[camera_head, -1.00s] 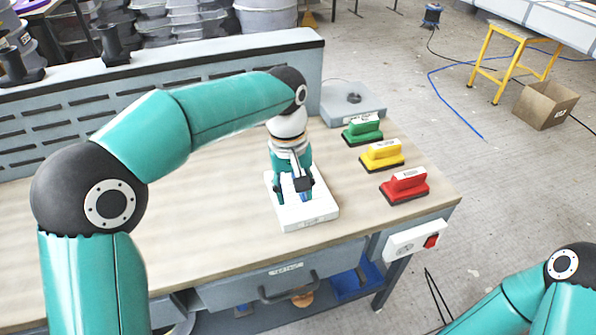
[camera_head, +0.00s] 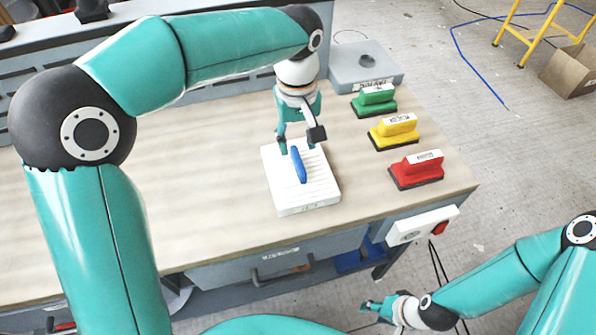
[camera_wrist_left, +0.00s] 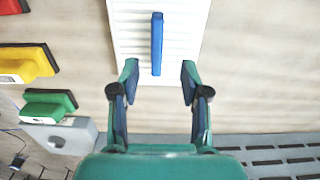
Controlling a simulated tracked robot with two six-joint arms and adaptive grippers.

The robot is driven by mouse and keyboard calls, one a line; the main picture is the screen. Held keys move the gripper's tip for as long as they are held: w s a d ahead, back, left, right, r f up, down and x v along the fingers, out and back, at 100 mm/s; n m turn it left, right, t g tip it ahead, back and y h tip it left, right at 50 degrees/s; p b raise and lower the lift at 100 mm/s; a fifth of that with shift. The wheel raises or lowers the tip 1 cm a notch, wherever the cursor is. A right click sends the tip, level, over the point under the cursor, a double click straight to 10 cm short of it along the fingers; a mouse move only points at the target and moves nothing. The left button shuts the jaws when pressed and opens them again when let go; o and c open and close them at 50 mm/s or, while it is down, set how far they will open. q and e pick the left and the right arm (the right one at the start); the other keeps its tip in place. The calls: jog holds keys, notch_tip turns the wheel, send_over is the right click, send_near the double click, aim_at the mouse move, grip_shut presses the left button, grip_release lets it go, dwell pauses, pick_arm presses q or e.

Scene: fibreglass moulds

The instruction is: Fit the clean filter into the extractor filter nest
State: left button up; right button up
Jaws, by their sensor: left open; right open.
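A white ribbed slab (camera_head: 318,193) lies flat on the bench, with a blue bar-shaped handle (camera_head: 298,165) on top; it looks like the filter. Whether the slab and the surface under it are separate pieces I cannot tell. My left gripper (camera_head: 300,143) is open and empty, just behind the handle. In the left wrist view, the handle (camera_wrist_left: 157,43) stands clear of the open left gripper (camera_wrist_left: 159,75), lined up with the gap between its fingers. My right gripper (camera_head: 372,307) is open, low in front of the bench. I cannot clearly identify the nest.
Green (camera_head: 374,100), yellow (camera_head: 394,132) and red (camera_head: 417,170) handled blocks stand along the bench's right side. A grey box (camera_head: 365,68) with a round feature stands at the back right. A white switch box (camera_head: 408,230) is on the front edge. The bench's left part is clear.

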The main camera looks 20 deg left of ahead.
aim_at(298, 159)
pick_arm(q)
jog(key=shift+w+f+p, duration=0.2)
jog(key=shift+f, duration=1.55)
jog(key=shift+w+f+p, duration=0.2)
jog(key=shift+f, duration=1.55)
grip_shut()
jog(key=shift+r, duration=0.1)
